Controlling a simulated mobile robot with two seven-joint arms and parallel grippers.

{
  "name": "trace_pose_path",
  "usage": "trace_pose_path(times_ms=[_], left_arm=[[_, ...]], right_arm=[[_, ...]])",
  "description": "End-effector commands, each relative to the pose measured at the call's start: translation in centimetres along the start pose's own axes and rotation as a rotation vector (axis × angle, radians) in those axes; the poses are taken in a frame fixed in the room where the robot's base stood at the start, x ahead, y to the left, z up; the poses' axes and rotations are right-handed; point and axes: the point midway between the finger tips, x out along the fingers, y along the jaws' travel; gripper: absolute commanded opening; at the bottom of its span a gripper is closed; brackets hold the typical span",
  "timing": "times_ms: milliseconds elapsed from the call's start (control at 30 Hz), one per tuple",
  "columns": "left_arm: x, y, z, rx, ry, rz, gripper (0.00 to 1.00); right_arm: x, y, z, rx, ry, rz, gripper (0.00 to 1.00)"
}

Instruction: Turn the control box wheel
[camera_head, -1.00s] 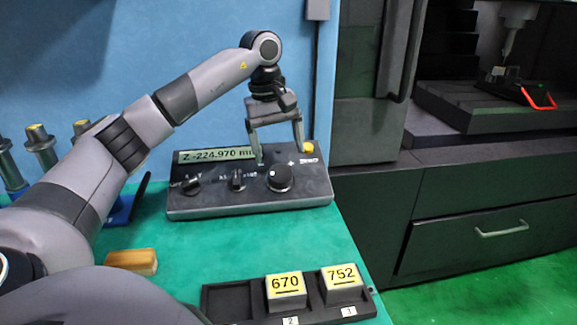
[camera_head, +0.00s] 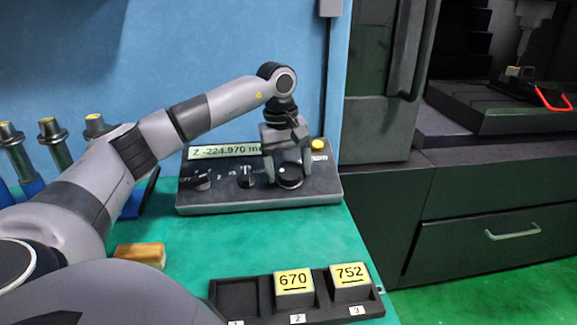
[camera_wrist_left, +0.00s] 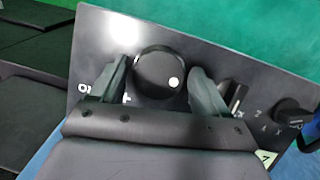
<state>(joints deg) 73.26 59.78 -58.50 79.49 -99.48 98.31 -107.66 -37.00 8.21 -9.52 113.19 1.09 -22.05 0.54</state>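The control box (camera_head: 225,203) is a dark panel on the green table against the blue wall. Its display reads Z -224.970. The wheel (camera_head: 291,179) is a round black knob at the right of its face. My left gripper (camera_head: 288,173) points down over the wheel, open, one finger on each side. In the left wrist view the wheel (camera_wrist_left: 158,72), with a white dot near its rim, lies between the fingers of the left gripper (camera_wrist_left: 159,70). Small gaps seem to remain on both sides. My right gripper is not in view.
Two smaller knobs (camera_head: 202,182) (camera_head: 246,178) sit left of the wheel, and a yellow button (camera_head: 317,144) behind it. A black tray (camera_head: 238,284) with blocks 670 (camera_head: 294,282) and 752 (camera_head: 350,276) lies in front. A brown block (camera_head: 140,253) lies left.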

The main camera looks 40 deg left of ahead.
Motion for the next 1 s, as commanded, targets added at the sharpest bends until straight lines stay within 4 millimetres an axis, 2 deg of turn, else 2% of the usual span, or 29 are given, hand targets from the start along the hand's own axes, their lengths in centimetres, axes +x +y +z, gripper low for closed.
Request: trace_pose_path(times_ms=[33,100,133,567,1000], left_arm=[[-0.02,0.01,0.0,0.0,0.0,0.001,0.57],[-0.03,0.05,0.01,0.0,0.0,0.002,0.34],[-0.04,0.06,0.01,0.001,0.0,0.002,0.33],[-0.11,0.22,0.07,-0.063,0.007,0.038,0.34],[-0.03,0.04,0.17,-0.395,0.035,0.174,0.34]], right_arm=[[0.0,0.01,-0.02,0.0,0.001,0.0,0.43],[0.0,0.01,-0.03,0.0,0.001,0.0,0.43],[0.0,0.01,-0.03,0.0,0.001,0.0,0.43],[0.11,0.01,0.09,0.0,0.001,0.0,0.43],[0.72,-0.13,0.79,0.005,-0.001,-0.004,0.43]])
